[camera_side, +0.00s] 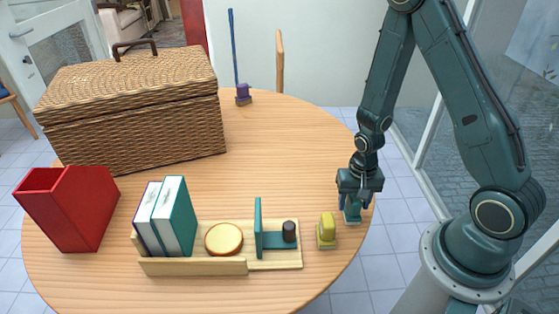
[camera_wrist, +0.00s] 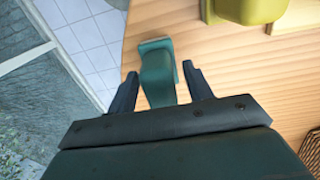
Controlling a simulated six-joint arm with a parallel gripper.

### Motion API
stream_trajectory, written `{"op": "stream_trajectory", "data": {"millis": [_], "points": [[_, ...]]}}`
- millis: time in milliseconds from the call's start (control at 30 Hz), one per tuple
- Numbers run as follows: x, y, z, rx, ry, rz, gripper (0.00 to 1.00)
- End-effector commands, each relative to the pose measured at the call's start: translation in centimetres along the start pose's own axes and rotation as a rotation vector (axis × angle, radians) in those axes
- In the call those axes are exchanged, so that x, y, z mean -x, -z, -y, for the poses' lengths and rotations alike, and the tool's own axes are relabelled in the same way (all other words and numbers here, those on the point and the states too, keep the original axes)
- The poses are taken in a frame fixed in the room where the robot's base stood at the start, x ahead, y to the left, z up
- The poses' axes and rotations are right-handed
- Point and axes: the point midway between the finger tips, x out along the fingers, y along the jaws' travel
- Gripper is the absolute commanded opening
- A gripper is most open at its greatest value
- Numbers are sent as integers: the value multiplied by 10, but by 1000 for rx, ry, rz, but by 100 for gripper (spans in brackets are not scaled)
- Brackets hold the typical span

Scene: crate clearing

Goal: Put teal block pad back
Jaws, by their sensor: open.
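The teal block (camera_side: 352,214) stands near the right edge of the round table, with a paler, flat part at its base. In the wrist view the teal block (camera_wrist: 157,76) sits between the two dark fingers and reaches beyond their tips. My gripper (camera_side: 354,201) points down over the block. The gripper hides the block's upper part in the side view.
A yellow block (camera_side: 327,230) on a pale base stands just left of the teal block. A wooden rack (camera_side: 195,267) holds books, a round yellow piece and a teal stand with a dark cylinder. A red bin (camera_side: 75,210) and wicker basket (camera_side: 135,105) stand left. The table's middle is clear.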

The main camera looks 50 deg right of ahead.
Motion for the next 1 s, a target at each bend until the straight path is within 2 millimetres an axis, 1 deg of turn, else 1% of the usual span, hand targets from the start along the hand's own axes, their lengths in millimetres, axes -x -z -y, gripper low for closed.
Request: {"op": "stream_trajectory", "data": {"millis": [267,1000], "points": [[24,1,1,0,2,-4,51],[100,2,2,0,2,-4,51]]}}
